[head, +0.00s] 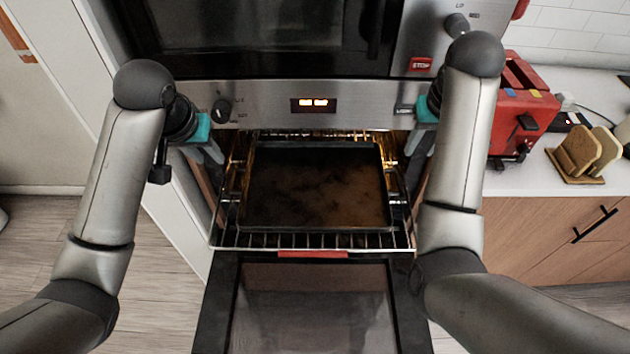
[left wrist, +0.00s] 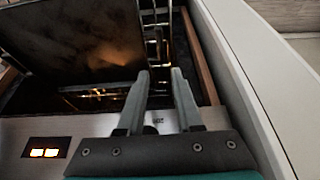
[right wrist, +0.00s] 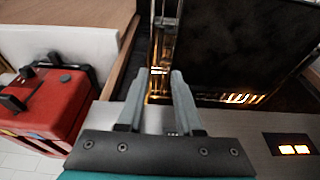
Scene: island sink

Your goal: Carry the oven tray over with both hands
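The oven tray (head: 315,190) is dark, rectangular and stained brown. It lies on the wire rack (head: 300,240) inside the open oven. My left gripper (head: 217,156) is at the left side of the oven opening, apart from the tray. In the left wrist view its fingers are apart with nothing between them, and the tray (left wrist: 75,35) is to their left. My right gripper (head: 411,160) is at the right side of the opening. In the right wrist view its fingers are apart and empty, and the tray (right wrist: 240,45) is to their right.
The oven door (head: 312,310) is folded down in front. The control panel (head: 270,105) is above the opening. A red toaster (head: 520,105) and a wooden rack with bread slices (head: 580,155) stand on the right counter. The cabinet side (head: 165,190) is close to my left arm.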

